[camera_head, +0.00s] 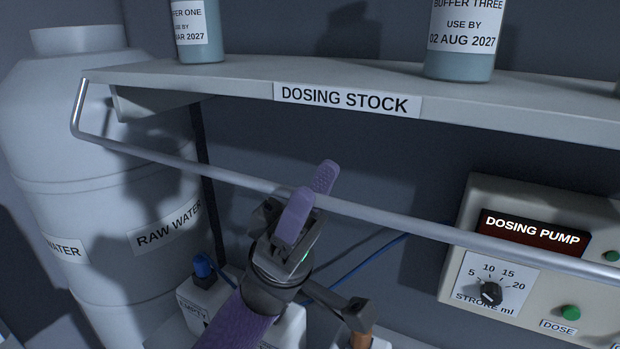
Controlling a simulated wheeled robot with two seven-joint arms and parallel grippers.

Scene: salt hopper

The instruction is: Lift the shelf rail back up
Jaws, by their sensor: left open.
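The shelf rail (402,219) is a grey metal bar. It hangs below the front edge of the shelf (235,72) labelled DOSING STOCK, bent up to the shelf's left end and running down to the right. My left gripper (311,194) has purple fingers and comes up from below at the middle of the rail. Whether either finger touches the rail I cannot tell. My right gripper is not in view.
Two bottles stand on the shelf, one at left (200,45) and one labelled BUFFER THREE (460,62). A dosing pump panel (457,235) is behind the rail at right. A large raw water tank (70,170) stands at left. White containers (192,298) sit below.

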